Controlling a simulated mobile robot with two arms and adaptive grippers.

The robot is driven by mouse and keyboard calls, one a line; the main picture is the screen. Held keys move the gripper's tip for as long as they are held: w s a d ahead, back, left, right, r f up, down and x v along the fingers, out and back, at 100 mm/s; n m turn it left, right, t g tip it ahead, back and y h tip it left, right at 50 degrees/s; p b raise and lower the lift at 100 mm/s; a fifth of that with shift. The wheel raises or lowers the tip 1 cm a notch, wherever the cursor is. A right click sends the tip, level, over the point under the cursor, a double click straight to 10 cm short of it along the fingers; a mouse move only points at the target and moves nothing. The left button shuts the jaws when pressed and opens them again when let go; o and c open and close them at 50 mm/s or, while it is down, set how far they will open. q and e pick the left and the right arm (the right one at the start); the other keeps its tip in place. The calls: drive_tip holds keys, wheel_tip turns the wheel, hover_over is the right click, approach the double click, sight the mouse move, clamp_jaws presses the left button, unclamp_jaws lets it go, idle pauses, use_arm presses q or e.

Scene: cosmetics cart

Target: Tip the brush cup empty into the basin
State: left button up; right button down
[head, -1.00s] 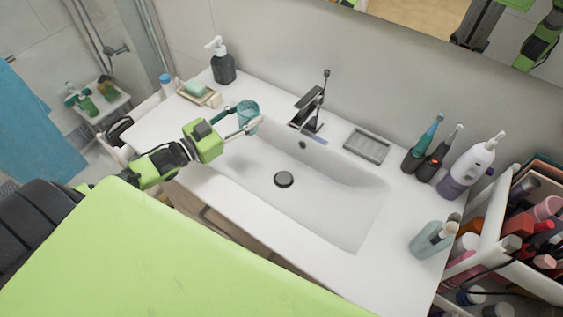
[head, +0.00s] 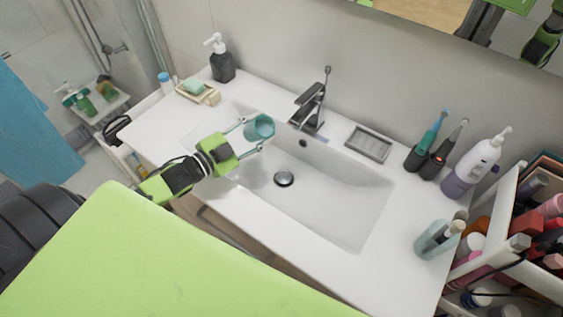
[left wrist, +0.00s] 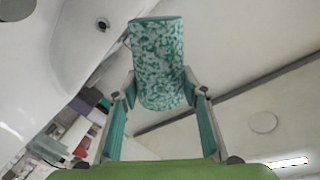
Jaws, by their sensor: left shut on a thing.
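The teal cup (head: 261,127) is held in my left gripper (head: 251,136), which is shut on it with a finger on each side. In the head view the cup is tilted and stands over the back left part of the white basin (head: 330,204), left of the faucet. In the left wrist view the cup (left wrist: 158,62) shows a mottled teal and white side between the fingers. I cannot tell what is inside it. The basin's drain (head: 284,179) is uncovered. My right gripper is not directly in view.
The faucet (head: 310,105) stands close to the right of the cup. A soap dish (head: 199,93) and dark pump bottle (head: 221,62) are at the back left. A grey tray (head: 368,144), toothbrush holders, white bottle (head: 475,165) and pale blue container (head: 434,240) are at right.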

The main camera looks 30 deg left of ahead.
use_arm(q)
drive_tip(key=shift+d+f+m+b, duration=0.15)
drive_tip(key=shift+f+m+b, duration=0.15)
drive_tip(key=shift+m, duration=0.1)
drive_tip(key=shift+d+f+m+b, duration=0.1)
drive_tip(key=shift+f+m+b, duration=0.05)
drive_tip(key=shift+m+b, duration=0.2)
drive_tip(key=shift+s+d+f+m+y+b, duration=0.15)
drive_tip(key=shift+f+m+y+b, duration=0.15)
drive_tip(key=shift+f+m+b, duration=0.7)
drive_tip(key=shift+r+b, duration=0.25)
drive_tip(key=shift+b, duration=0.1)
drive_tip(key=shift+f+m+b, duration=0.2)
drive_tip(key=shift+m+b, duration=0.15)
drive_tip(key=shift+m, duration=0.1)
drive_tip(key=shift+d+r+m+y+b, duration=0.2)
drive_tip(key=shift+r+m+y+b, duration=0.15)
drive_tip(key=shift+m, duration=0.45)
drive_tip(key=shift+s+d+f+m, duration=0.25)
drive_tip(key=shift+d+f+m, duration=0.45)
drive_tip(key=shift+d, duration=0.2)
drive_tip(key=shift+d+r+m+y+p, duration=0.15)
drive_tip(key=shift+r+m+p, duration=0.05)
drive_tip(key=shift+m, duration=0.35)
drive_tip(key=shift+d+r+m+y+p, duration=0.1)
drive_tip(key=shift+d+r+m+p, duration=0.1)
drive_tip(key=shift+m, duration=0.35)
idle(0.5)
